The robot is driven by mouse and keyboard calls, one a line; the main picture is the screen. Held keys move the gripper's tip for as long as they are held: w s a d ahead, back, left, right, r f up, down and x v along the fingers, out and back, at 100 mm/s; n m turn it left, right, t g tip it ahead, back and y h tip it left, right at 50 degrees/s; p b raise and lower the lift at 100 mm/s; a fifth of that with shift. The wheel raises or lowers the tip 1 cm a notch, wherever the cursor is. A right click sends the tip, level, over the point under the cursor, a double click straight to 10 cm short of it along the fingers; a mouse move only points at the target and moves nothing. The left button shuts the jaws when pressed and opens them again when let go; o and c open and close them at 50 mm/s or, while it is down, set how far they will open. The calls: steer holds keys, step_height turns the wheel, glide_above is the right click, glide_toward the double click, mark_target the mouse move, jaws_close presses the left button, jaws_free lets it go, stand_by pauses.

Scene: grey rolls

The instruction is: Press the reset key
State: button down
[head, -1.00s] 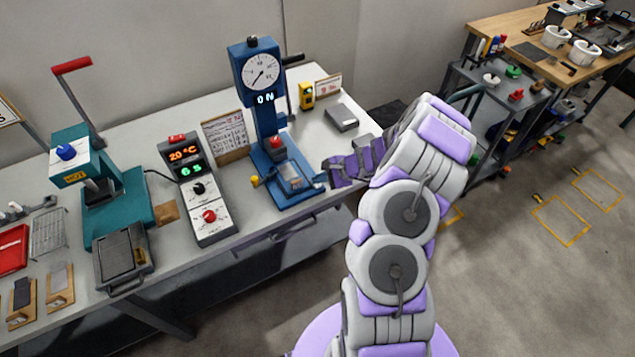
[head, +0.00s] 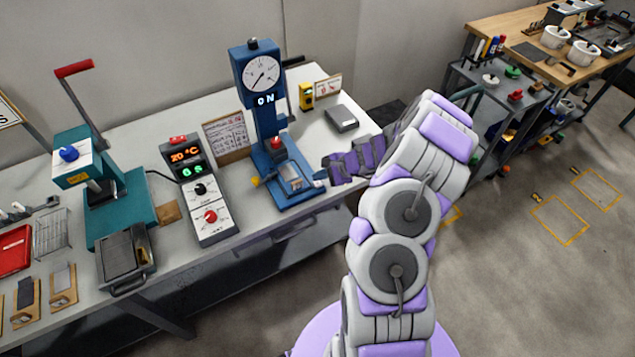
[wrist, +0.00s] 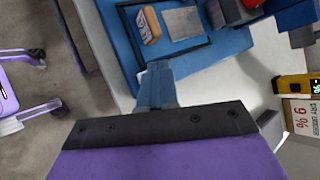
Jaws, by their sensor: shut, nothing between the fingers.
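No key with a readable "reset" label shows. The blue press (head: 268,120) has a round dial and a display reading 0 N. A red button (head: 277,143) sits low on its column. A grey control box (head: 199,190) to its left has a 20 °C display, a black knob and a red knob (head: 210,216). My gripper (head: 320,175) is shut and empty, at the right side of the press base. In the wrist view its fingertips (wrist: 157,80) point at the edge of the blue base (wrist: 205,58); I cannot tell whether they touch it.
A teal lever press (head: 120,200) stands at the left. A yellow device (head: 306,96) and a grey box (head: 341,118) are at the back right of the white table (head: 340,85).

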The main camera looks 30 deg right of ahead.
mark_target(320, 184)
steer(key=shift+r+p, duration=1.7)
steer(key=shift+r, duration=0.85)
